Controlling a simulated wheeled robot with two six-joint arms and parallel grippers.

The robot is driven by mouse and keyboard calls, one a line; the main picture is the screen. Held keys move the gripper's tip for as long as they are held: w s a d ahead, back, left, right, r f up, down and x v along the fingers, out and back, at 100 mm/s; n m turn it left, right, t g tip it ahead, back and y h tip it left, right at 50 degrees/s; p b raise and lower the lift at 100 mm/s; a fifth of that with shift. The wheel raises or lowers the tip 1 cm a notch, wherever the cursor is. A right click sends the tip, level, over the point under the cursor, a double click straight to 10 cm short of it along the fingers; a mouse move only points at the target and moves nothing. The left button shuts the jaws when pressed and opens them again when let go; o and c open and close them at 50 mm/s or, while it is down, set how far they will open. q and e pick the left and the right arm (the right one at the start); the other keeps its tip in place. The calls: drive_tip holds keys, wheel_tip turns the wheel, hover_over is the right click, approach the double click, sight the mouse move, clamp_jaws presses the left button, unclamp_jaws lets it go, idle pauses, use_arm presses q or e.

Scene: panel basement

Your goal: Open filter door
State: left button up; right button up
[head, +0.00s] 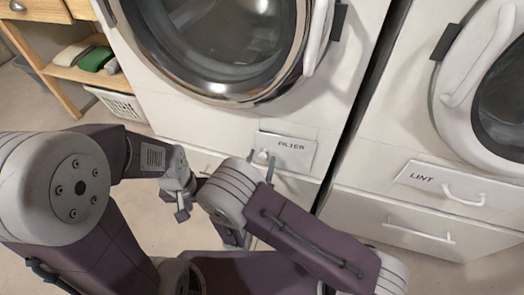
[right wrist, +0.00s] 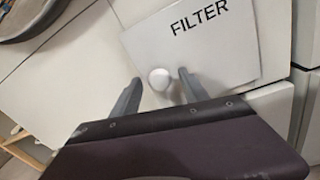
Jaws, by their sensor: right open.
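The filter door (head: 298,158) is a small white panel low on the front of the left machine. It also shows in the right wrist view (right wrist: 218,55), labelled FILTER. Its white round knob (right wrist: 160,79) is near the door's lower left; it shows small in the head view (head: 262,156). The door looks closed or nearly so; a small gap cannot be told. My right gripper (right wrist: 159,84) is open, with one finger on each side of the knob; contact is not clear. My left gripper (head: 184,200) is left of the door, apart from it; its jaw opening is unclear.
A second machine stands right, with a LINT panel (head: 458,188) and a drawer handle (head: 420,232) below. The left machine's round glass door (head: 215,40) is above the filter door. A wooden shelf (head: 75,75) and white basket (head: 118,104) stand far left.

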drive_tip(key=shift+w, duration=0.2)
drive_tip(key=shift+d, duration=0.1)
clamp_jaws()
drive_tip(key=shift+s, duration=0.1)
idle(1.1)
